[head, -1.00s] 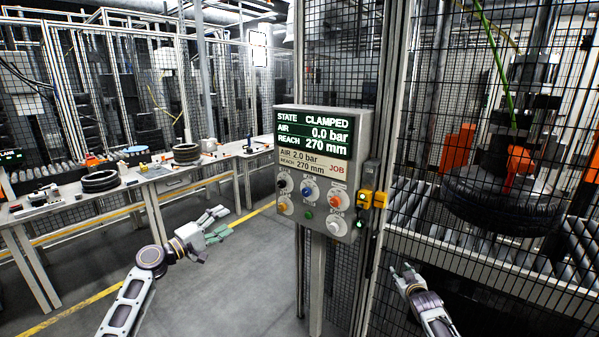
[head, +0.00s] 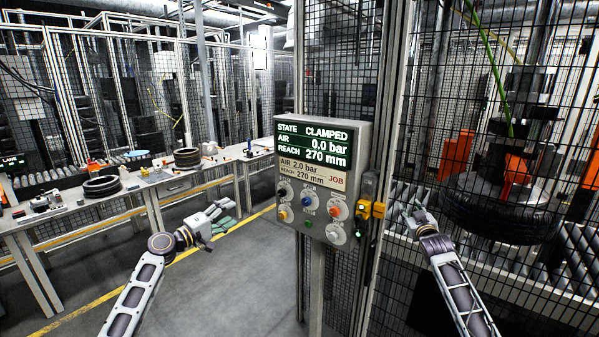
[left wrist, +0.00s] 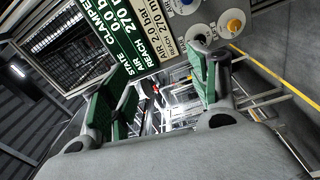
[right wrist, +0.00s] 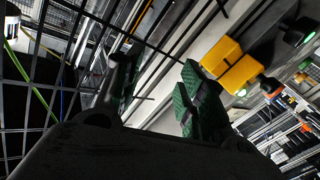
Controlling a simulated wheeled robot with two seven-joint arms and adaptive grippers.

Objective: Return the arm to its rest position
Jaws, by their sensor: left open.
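My left gripper (head: 222,217) hangs in the air over the floor, left of the control panel (head: 316,180). It is open and empty, and its two green-padded fingers stand apart in the left wrist view (left wrist: 155,90). My right gripper (head: 411,216) is raised in front of the mesh fence, right of the panel post. In the right wrist view (right wrist: 158,90) its green-padded fingers stand apart with nothing between them. The panel's screen reads STATE CLAMPED, AIR 0.0 bar, REACH 270 mm. A job label below reads AIR 2.0 bar, REACH 270 mm.
A yellow switch box (head: 371,209) sits on the post close to my right gripper. Behind the mesh, a tyre (head: 500,212) is held above a roller conveyor (head: 400,248). A workbench (head: 75,207) with tyres stands at the left. The floor between bench and panel is clear.

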